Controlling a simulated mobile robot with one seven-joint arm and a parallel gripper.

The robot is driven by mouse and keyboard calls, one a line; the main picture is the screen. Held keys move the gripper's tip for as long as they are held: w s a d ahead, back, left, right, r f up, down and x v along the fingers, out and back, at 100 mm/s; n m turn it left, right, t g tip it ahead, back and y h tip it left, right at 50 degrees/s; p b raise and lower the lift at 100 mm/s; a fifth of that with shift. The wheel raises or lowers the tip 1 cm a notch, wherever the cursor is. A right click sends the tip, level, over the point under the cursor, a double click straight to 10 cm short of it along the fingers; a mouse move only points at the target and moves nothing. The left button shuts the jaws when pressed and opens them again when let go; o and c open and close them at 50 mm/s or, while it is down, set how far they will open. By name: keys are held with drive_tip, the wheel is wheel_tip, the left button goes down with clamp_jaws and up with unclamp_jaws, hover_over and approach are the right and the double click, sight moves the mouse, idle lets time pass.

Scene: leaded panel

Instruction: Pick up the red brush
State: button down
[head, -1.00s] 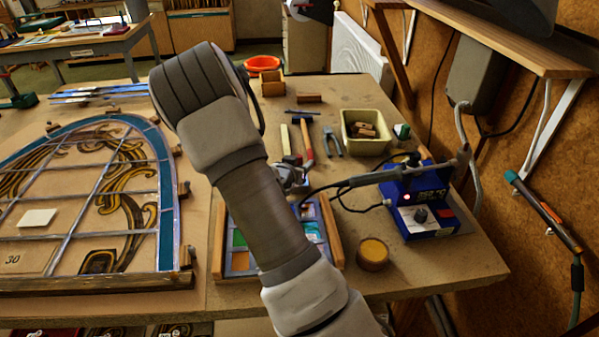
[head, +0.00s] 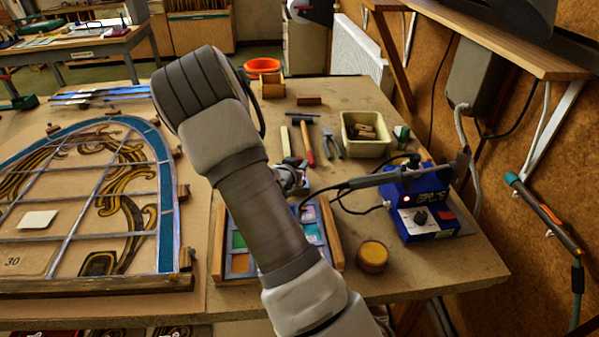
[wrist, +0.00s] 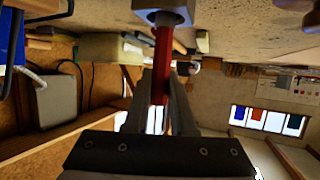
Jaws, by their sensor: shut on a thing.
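The red brush (wrist: 162,62) shows in the wrist view as a red handle between my two fingers. My gripper (wrist: 160,76) is shut on it. The far end of the handle meets a pale blue-grey block-like holder (wrist: 163,14); I cannot tell whether the brush still sits inside it. In the head view my gripper (head: 290,178) is partly hidden behind my arm, low over the bench just beyond the tray of coloured glass (head: 240,266). The brush cannot be made out there.
A leaded panel (head: 166,210) lies left.

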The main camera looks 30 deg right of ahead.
sight(299, 158)
drive_tip(key=shift+r, duration=0.15)
drive_tip(key=shift+r, duration=0.65)
wheel_tip(299, 158, up, 3)
drive_tip(key=shift+f, duration=0.15)
drive_tip(key=s+d+r, duration=0.4)
drive_tip(key=s+r, duration=0.2)
drive_tip(key=s, duration=0.5)
drive_tip(key=shift+r+b, duration=0.35)
drive_tip(key=shift+b, duration=0.05)
drive_tip(key=c, duration=1.3)
unclamp_jaws()
clamp_jaws()
